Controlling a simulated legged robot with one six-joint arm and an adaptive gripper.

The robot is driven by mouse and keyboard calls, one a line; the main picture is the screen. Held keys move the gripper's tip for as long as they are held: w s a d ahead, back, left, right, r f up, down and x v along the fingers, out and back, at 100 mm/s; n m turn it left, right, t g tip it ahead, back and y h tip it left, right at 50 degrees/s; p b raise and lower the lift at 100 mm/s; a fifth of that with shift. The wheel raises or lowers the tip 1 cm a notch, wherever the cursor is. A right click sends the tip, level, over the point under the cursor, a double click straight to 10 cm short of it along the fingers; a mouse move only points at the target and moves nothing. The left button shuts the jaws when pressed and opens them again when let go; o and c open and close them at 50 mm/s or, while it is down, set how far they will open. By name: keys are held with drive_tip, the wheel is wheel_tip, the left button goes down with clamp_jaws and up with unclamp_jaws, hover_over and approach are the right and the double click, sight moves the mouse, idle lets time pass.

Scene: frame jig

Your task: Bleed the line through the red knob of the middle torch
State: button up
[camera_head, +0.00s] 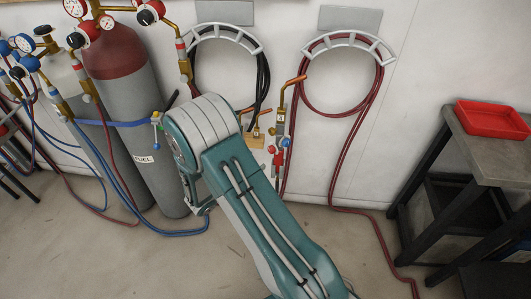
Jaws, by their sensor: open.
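A torch (281,119) with a copper tip stands upright against the wall just right of my arm. My teal and white arm hides what lies further left and lower, so I cannot tell which torch is the middle one. My gripper is hidden behind my arm; its fingers cannot be made out.
Grey cylinders (112,90) with gauges stand at the left, held by a blue strap (125,124). Hoses hang on white wall racks (350,40); a red hose (377,235) runs along the floor. A dark bench (485,155) with a red tray (492,121) stands right. Floor between is mostly clear.

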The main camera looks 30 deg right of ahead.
drive_tip(key=v, duration=0.5)
